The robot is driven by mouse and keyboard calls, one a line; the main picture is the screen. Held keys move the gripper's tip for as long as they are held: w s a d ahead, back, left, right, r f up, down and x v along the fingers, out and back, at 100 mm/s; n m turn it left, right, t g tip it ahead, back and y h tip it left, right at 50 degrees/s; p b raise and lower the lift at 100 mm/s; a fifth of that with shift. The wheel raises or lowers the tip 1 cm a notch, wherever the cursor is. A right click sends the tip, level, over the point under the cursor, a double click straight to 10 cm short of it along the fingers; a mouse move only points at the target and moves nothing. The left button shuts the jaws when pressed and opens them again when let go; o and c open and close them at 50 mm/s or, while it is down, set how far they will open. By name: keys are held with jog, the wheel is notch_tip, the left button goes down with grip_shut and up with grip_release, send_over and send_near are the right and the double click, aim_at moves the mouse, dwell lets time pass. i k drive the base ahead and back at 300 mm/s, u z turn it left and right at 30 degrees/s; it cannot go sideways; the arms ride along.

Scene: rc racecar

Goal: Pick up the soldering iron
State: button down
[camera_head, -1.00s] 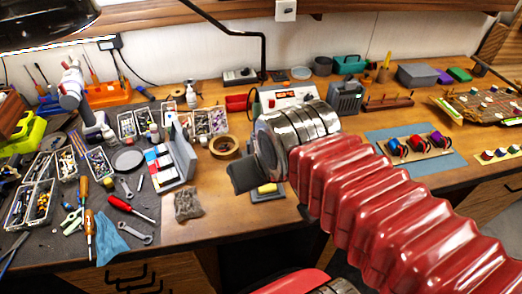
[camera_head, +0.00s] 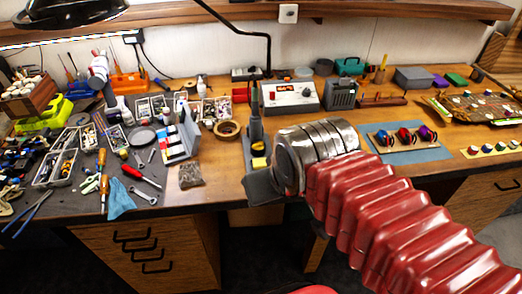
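The soldering iron (camera_head: 255,127) appears to be the upright grey, dark-tipped tool in a small stand on the wooden bench. A yellow sponge (camera_head: 258,149) sits low on that stand. The white soldering station (camera_head: 290,95), with a red display, stands just behind and to the right. My gripper (camera_head: 262,187) is a dark grey end on the silver wrist, at the bench's front edge and below the stand in the picture. It appears apart from the iron. My wrist hides the stand's right side. I cannot make out the gripper's fingers.
Hand tools and parts trays crowd the left side. A blue mat (camera_head: 432,155) with motors lies to the right. A black lamp arm (camera_head: 268,50) hangs behind.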

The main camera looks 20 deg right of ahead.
aim_at(256, 115)
jog(key=z, duration=0.9)
jog(key=k, duration=0.7)
jog(key=u, duration=0.45)
jog(key=i, duration=1)
